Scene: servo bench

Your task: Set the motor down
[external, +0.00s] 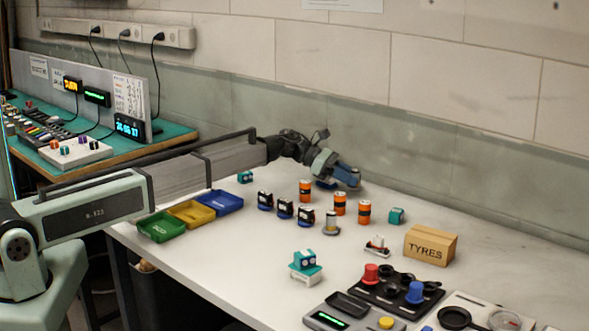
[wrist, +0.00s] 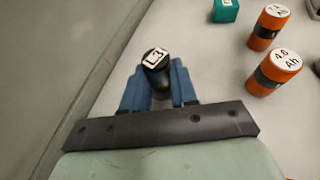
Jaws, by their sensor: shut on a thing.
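In the wrist view my gripper (wrist: 159,86) is shut on the motor (wrist: 156,60), a dark round-bodied thing with a white label on top. The motor stands up between the two blue fingers, and its lower part is hidden by them. In the external view my gripper (external: 340,176) is low over the back of the white bench (external: 240,262), close to the wall. The held motor cannot be made out clearly there. I cannot tell whether it touches the bench.
Orange batteries (external: 340,203) and several black-and-blue labelled units (external: 285,208) stand in front of my gripper. Green, yellow and blue trays (external: 162,229) lie left. Bare bench lies between the trays and front items.

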